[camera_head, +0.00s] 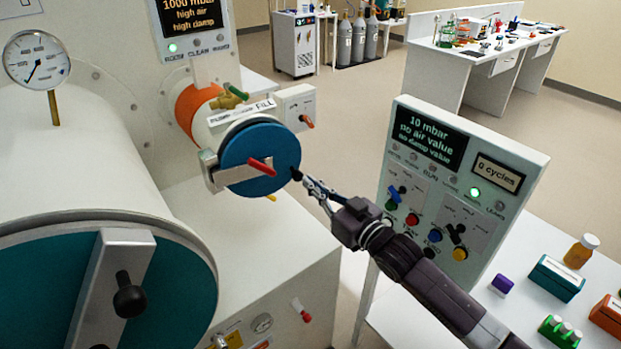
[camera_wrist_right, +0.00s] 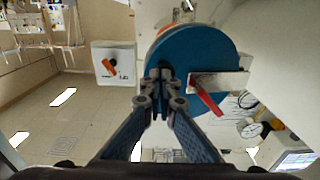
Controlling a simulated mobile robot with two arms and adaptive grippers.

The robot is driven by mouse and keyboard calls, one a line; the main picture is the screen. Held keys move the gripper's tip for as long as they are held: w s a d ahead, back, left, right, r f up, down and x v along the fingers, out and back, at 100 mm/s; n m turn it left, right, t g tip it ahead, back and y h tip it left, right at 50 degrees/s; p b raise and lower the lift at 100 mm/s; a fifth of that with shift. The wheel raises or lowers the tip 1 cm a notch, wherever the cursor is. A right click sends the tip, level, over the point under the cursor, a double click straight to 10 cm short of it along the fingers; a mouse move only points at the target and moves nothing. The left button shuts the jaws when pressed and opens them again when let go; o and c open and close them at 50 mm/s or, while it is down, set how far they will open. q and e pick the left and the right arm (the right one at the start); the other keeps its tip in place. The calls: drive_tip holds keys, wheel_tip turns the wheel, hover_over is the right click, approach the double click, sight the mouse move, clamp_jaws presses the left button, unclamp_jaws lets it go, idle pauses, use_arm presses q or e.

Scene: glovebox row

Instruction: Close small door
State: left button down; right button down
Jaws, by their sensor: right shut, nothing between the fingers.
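The small door is a round blue disc (camera_head: 262,150) with a metal bar and a red handle (camera_head: 262,167) across its front. It sits at the end of the small orange and white port in the head view, and looks on or very close to the opening. My right gripper (camera_head: 296,174) is shut with nothing between its fingers, its tips at the right edge of the disc. In the right wrist view the fingertips (camera_wrist_right: 161,76) overlap the blue disc (camera_wrist_right: 195,52), beside the red handle (camera_wrist_right: 206,95). I cannot tell whether they touch it. My left gripper is not in view.
A large teal door (camera_head: 40,285) with a black knob fills the lower left. A control panel (camera_head: 440,190) stands right of my right arm. A white table (camera_head: 400,325) at the lower right holds small bottles and boxes. Open floor lies behind.

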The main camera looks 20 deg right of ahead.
drive_tip(key=shift+w+a, duration=0.15)
drive_tip(key=shift+w, duration=0.25)
drive_tip(key=w, duration=0.3)
drive_tip(key=w+b, duration=0.1)
drive_tip(key=shift+w+d+r, duration=0.1)
drive_tip(key=shift+w+d, duration=0.15)
drive_tip(key=shift+s, duration=0.1)
idle(0.4)
